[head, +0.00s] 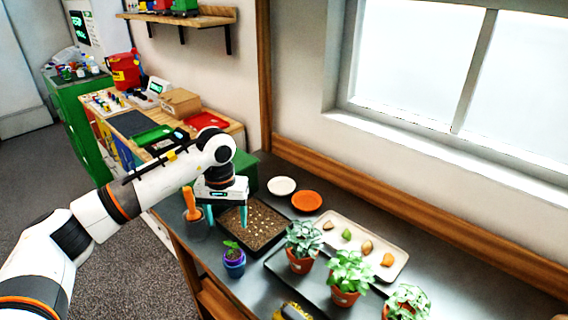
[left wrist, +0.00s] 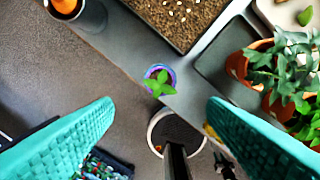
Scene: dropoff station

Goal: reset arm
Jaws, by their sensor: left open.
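My left gripper (head: 226,216) hangs fingers-down above the dark table, over the left part of the seed tray (head: 275,241) in the head view. Its two teal fingers are spread with nothing between them. The left wrist view shows both fingers (left wrist: 160,125) wide apart at the lower left and lower right. Between and beyond them is a small blue-purple pot with a green seedling (left wrist: 160,80), which also shows in the head view (head: 234,263). My right gripper is in neither view.
A grey pot (head: 196,226) with an orange-handled tool stands left of the seed tray. Several potted plants (head: 346,274) stand at the right. A beige tray (head: 398,262), a white saucer (head: 282,186) and an orange saucer (head: 306,201) lie behind. A white-rimmed round container (left wrist: 203,145) is below.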

